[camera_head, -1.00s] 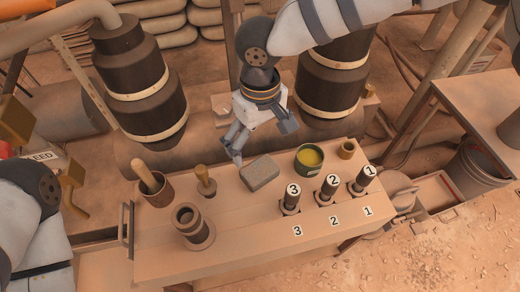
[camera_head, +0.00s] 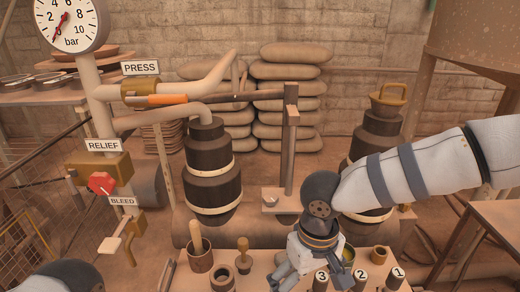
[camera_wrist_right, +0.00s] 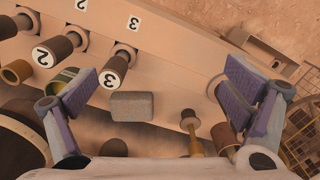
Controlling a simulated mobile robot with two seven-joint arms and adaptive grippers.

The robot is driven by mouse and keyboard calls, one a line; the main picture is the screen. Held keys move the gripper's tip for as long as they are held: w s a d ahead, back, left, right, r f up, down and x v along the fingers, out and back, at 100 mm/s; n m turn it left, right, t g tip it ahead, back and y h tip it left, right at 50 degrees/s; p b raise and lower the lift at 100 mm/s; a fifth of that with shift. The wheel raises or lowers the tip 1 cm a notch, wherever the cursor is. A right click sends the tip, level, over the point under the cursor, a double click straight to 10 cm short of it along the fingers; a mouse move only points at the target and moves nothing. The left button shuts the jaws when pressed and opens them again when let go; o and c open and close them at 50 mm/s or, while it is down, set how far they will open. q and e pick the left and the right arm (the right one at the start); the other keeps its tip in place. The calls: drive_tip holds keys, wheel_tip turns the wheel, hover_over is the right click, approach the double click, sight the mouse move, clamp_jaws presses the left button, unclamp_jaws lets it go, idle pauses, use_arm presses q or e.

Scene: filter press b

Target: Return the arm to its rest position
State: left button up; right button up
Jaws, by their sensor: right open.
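My right gripper (camera_head: 308,276) hangs over the bench (camera_head: 262,262) at the bottom of the head view, its arm coming in from the right. In the right wrist view its two fingers (camera_wrist_right: 160,95) are wide apart with nothing gripped. A grey block (camera_wrist_right: 132,106) lies on the bench below, seen between the fingers. Dark cylinders numbered 3 (camera_wrist_right: 115,66) and 2 (camera_wrist_right: 40,55) stand at the upper left there. Cylinder 1 (camera_head: 398,273) shows at the right in the head view. Part of my left arm shows at the bottom left; its gripper is out of frame.
A cup with a wooden handle (camera_head: 200,257), a knobbed tool (camera_head: 243,258) and a dark round pot (camera_head: 222,280) stand left of the gripper. Behind are a dark stepped column (camera_head: 212,175), an upright post (camera_head: 289,140), pipes with a gauge (camera_head: 68,22) and a red valve knob (camera_head: 101,183).

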drive_tip(key=s+d+f+m+t+h+p, duration=0.1)
drive_tip(key=s+d+f+p, duration=0.3)
drive_tip(key=s, duration=0.3)
drive_tip(key=s+d+f+m+t+h+p, duration=0.1)
drive_tip(key=s+d+f+h+p, duration=0.1)
drive_tip(key=s+d+f, duration=0.4)
use_arm(q)
drive_tip(key=w+r+t+p, duration=0.3)
drive_tip(key=w+r, duration=0.6)
drive_tip(key=r, duration=0.1)
drive_tip(key=shift+w+r+p, duration=0.2)
drive_tip(key=shift+r+p, duration=0.2)
use_arm(e)
drive_tip(key=s+d+r+m+g+y, duration=0.1)
drive_tip(key=s+r+g, duration=0.1)
drive_tip(key=s, duration=1)
drive_tip(key=s+d+r+m+g+y, duration=0.1)
drive_tip(key=s+r, duration=0.3)
drive_tip(key=s, duration=0.9)
drive_tip(key=shift+s+d+m+g+y, duration=0.25)
drive_tip(key=shift+d+m+g+y, duration=0.25)
drive_tip(key=shift+g, duration=0.3)
drive_tip(key=shift+w, duration=0.1)
drive_tip(key=shift+c, duration=0.3)
